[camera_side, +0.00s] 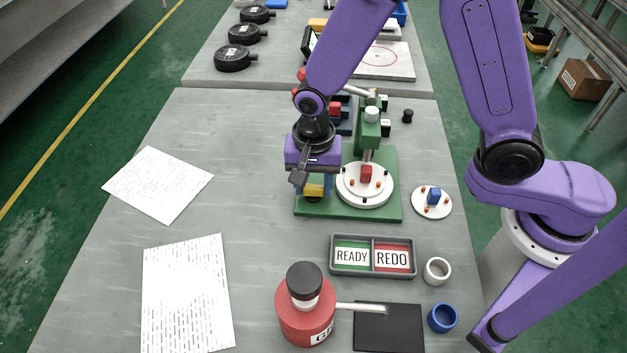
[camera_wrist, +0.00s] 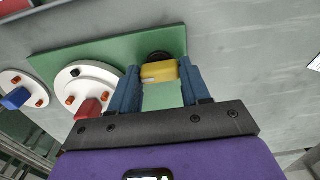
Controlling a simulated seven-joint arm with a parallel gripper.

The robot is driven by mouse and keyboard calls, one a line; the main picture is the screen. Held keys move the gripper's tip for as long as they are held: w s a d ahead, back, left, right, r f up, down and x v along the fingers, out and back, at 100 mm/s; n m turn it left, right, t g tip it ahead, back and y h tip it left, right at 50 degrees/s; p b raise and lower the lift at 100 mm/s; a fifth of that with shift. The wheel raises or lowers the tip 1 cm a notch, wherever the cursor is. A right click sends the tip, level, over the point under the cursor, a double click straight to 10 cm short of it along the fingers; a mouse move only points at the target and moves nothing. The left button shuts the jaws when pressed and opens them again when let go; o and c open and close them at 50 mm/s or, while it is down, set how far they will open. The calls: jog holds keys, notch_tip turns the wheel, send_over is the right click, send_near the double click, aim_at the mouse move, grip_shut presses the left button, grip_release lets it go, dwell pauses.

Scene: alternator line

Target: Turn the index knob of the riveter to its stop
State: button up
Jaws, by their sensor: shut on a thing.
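The riveter has a green base plate (camera_side: 345,212) with a green post (camera_side: 368,130). A white round turntable (camera_side: 350,196) on the base carries a red block (camera_side: 366,174) and small orange pegs; it also shows in the wrist view (camera_wrist: 98,78). The index knob (camera_side: 314,190) is a yellow bar on a black round foot at the base's left end. In the wrist view the knob (camera_wrist: 158,71) sits between the blue fingers. My gripper (camera_side: 313,186) points down and is shut on the knob; the wrist view shows both fingertips (camera_wrist: 160,74) at its ends.
A small white disc with a blue block (camera_side: 434,195) lies right of the base. In front are a READY/REDO tray (camera_side: 372,270), a red bottle (camera_side: 305,320), a black pad (camera_side: 390,328) and two rings. Papers (camera_side: 187,295) lie left. The table between them is clear.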

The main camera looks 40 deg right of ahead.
jog(key=shift+n, duration=0.3)
jog(key=n, duration=1.7)
jog(key=shift+n, duration=0.3)
jog(key=n, duration=0.5)
jog(key=shift+n, duration=0.3)
jog(key=o, duration=1.1)
jog(key=shift+c, duration=0.2)
jog(key=shift+r, duration=0.15)
